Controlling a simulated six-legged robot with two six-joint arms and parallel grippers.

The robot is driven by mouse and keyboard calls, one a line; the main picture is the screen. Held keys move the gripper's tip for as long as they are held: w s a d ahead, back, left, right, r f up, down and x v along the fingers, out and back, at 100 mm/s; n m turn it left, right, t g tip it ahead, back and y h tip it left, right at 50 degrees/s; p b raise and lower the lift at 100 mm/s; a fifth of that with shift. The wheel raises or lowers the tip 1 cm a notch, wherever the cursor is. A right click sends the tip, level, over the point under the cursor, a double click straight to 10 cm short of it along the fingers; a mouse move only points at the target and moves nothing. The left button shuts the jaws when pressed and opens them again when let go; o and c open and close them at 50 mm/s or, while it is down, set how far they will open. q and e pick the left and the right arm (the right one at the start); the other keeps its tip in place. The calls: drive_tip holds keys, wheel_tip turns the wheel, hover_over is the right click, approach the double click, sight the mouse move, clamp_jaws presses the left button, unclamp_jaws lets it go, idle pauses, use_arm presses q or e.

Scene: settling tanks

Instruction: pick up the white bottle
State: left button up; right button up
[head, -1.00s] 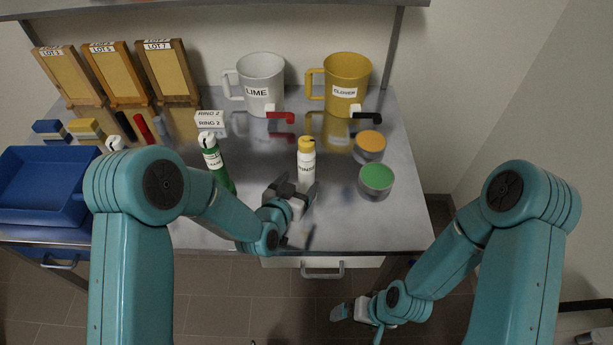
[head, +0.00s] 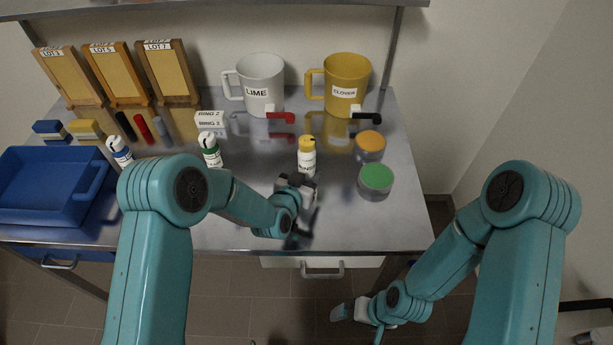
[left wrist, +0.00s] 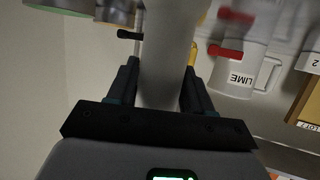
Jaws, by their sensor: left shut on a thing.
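The white bottle (head: 307,162) has a yellow cap and a printed label. It stands upright near the middle of the steel bench in the head view. My left gripper (head: 299,186) is shut on its lower part from the near side. In the left wrist view the pale bottle (left wrist: 165,60) fills the gap between the two dark fingers of the left gripper (left wrist: 160,88). Whether its base touches the bench is hidden by the gripper. My right gripper (head: 352,312) hangs low in front of the bench, away from the bottle; its jaw opening is unclear.
Green-topped (head: 375,181) and orange-topped (head: 369,146) round containers stand to the right. A white mug (head: 262,82) and a yellow mug (head: 346,82) stand behind. A blue tray (head: 48,212) lies far left.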

sight(305, 152)
use_arm(q)
wheel_tip(305, 152, up, 9)
drive_tip(key=shift+s+r, duration=0.15)
drive_tip(key=shift+r, duration=0.25)
drive_tip(key=shift+f, duration=4.9)
drive_tip(key=o, duration=1.2)
drive_tip(key=shift+f, duration=0.1)
